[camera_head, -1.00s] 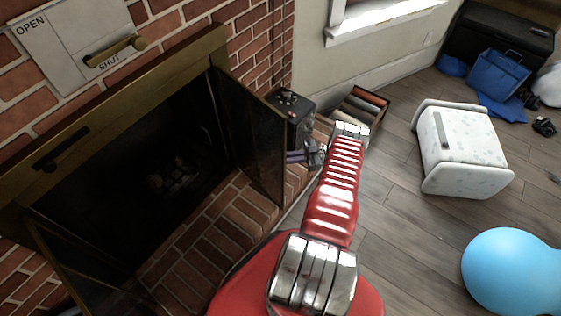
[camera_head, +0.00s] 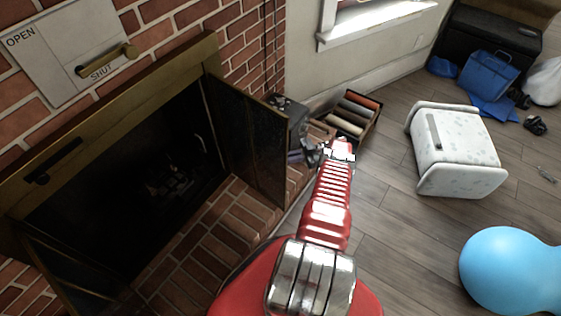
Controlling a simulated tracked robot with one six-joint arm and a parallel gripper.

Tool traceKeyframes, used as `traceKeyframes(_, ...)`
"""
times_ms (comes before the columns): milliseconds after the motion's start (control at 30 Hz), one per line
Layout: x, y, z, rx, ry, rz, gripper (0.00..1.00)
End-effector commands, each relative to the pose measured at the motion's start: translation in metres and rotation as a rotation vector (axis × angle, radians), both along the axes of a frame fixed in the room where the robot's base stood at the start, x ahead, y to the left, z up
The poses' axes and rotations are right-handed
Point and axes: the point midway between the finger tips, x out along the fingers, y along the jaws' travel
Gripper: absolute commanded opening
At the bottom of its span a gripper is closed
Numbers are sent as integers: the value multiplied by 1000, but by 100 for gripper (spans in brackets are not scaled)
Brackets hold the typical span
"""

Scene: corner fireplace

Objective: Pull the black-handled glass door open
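The right glass door (camera_head: 250,140) of the brass-framed fireplace stands swung out from the opening, its dark panel facing me. I cannot make out a black handle on it. The left door (camera_head: 65,270) also stands out from the frame at the lower left. My gripper (camera_head: 296,157) is at the end of my red arm, just right of the right door's free edge. Its fingers are small and partly lost against the clutter behind, so I cannot tell whether they touch the door or are open or shut.
A dark box (camera_head: 292,112) stands behind the door, near a crate of rolls (camera_head: 350,115). A white patterned stool (camera_head: 455,155) and a blue ball-shaped object (camera_head: 510,270) stand on the wood floor to the right. A brick hearth (camera_head: 215,235) lies below the doors. Floor between arm and stool is clear.

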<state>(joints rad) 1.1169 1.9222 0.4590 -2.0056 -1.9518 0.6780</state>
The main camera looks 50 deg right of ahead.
Motion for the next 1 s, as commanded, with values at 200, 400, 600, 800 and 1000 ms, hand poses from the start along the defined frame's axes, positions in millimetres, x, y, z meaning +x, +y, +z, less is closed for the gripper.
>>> traceKeyframes(200, 4, -1, 2, -1, -4, 1, 0)
traceKeyframes(400, 4, 0, 2, -1, -4, 2, 0)
traceKeyframes(600, 3, 0, 2, -1, -3, 2, 21)
traceKeyframes(800, 2, 0, 1, -1, -1, 3, 28)
traceKeyframes(1000, 1, 0, 1, 0, 0, 3, 28)
